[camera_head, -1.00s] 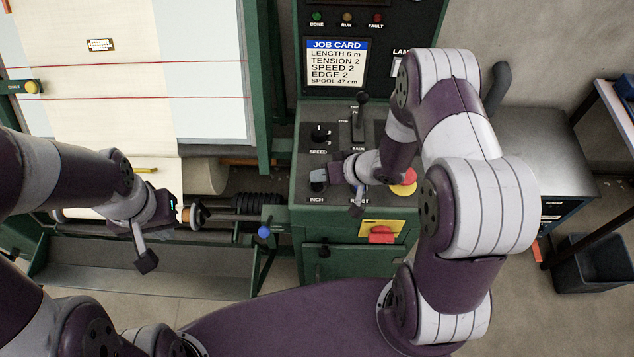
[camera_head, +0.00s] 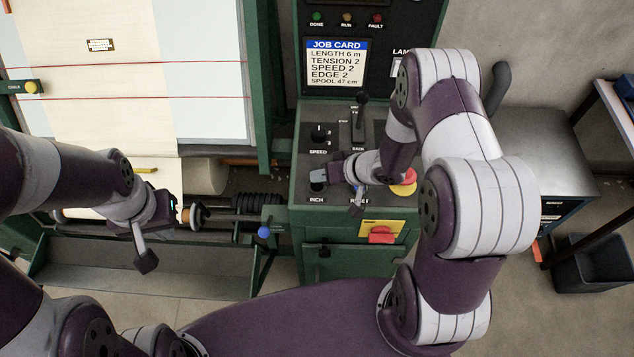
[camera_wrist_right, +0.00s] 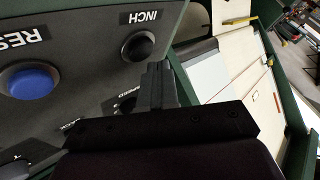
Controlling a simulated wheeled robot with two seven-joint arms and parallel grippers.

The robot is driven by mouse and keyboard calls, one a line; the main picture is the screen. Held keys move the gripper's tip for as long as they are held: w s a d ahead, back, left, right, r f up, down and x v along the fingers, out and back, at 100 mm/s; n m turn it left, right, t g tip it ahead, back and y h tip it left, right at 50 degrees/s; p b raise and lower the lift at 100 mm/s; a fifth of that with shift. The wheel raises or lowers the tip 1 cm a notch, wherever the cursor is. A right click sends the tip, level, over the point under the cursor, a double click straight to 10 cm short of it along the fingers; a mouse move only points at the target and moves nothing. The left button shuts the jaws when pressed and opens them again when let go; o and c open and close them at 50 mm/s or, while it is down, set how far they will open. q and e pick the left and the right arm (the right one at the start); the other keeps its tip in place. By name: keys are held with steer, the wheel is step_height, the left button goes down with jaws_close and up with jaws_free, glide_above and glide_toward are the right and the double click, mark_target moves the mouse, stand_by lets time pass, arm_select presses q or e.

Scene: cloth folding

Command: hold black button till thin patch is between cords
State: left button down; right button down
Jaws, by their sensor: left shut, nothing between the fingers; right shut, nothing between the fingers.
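The black button (camera_wrist_right: 138,46) marked INCH sits on the grey control panel in the right wrist view. My right gripper (camera_wrist_right: 156,70) is shut and empty, its fingertips close beside the button's edge; I cannot tell whether they touch it. In the head view the right gripper (camera_head: 319,175) is over the INCH button (camera_head: 317,188) and partly hides it. Two red cords (camera_head: 210,63) (camera_head: 210,98) cross the pale cloth (camera_head: 110,120). My left gripper (camera_head: 146,262) is shut and empty.
A blue button (camera_wrist_right: 32,80) marked RESET, a speed knob (camera_head: 319,133), a lever (camera_head: 359,120) and a red stop button (camera_head: 404,182) are close to my right gripper. A job card (camera_head: 337,63) is above the panel.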

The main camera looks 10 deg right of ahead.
mark_target(321, 185)
steer(key=shift+f, duration=0.15)
steer(key=shift+f, duration=0.3)
steer(key=shift+f+b, duration=0.35)
steer(key=shift+f, duration=0.1)
stand_by(1.7)
steer(key=shift+r, duration=0.1)
stand_by(0.6)
steer(key=shift+r+p, duration=0.8)
steer(key=shift+p, duration=0.2)
step_height(321, 185, up, 5)
steer(key=p, duration=0.5)
steer(key=shift+r, duration=0.1)
